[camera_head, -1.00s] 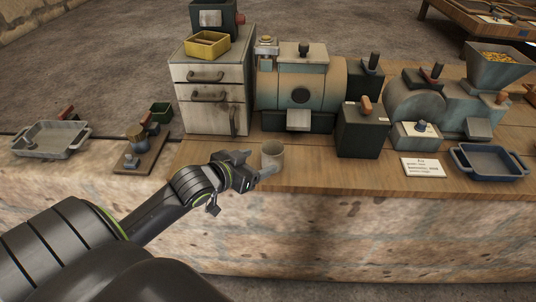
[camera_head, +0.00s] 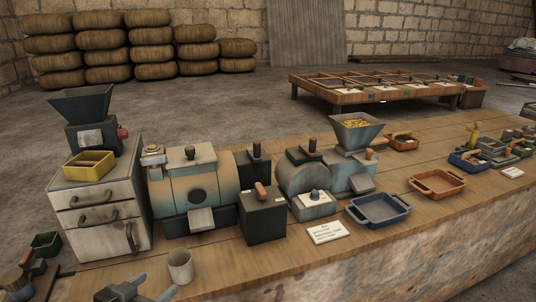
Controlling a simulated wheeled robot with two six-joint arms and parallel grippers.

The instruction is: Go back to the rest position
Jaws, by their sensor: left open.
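My left gripper (camera_head: 152,287) shows at the bottom left edge of the head view, with its jaws open and nothing seen between them. Its fingers point towards a pale cup (camera_head: 180,267), which stands upright on the wooden bench top (camera_head: 255,262) just beyond the fingertips. I cannot tell whether the fingers touch the cup. The rest of the left arm is cut off by the frame's lower edge. My right gripper is not in view.
Behind the cup stand a drawer cabinet (camera_head: 100,222) with a yellow tray (camera_head: 90,165) and a round-bodied machine (camera_head: 195,186). A dark box (camera_head: 263,218), a label card (camera_head: 328,232) and a blue tray (camera_head: 379,210) are further right. Bench room is free right of the cup.

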